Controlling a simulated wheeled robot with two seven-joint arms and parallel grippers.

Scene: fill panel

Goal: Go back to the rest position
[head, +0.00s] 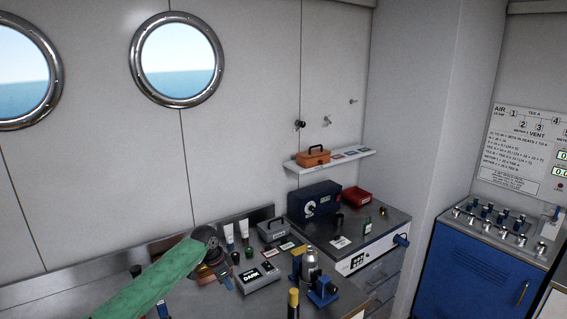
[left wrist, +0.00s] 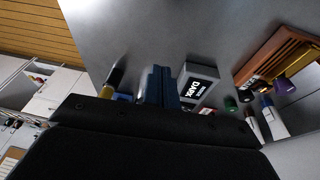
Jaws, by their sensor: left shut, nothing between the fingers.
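My left arm in its green sleeve reaches in from the lower left of the head view. My left gripper (head: 226,281) points down over the steel bench, shut and empty. Its closed fingers also show in the left wrist view (left wrist: 160,86), apart from the things around them. My right gripper is in neither view.
A box marked DARK (head: 258,278) lies right of the gripper. White tubes (head: 229,235) stand behind it. A silver bottle (head: 310,264), a blue fixture (head: 323,291) and a yellow-topped cylinder (head: 293,303) stand further right. A blue panel (head: 490,262) is at far right.

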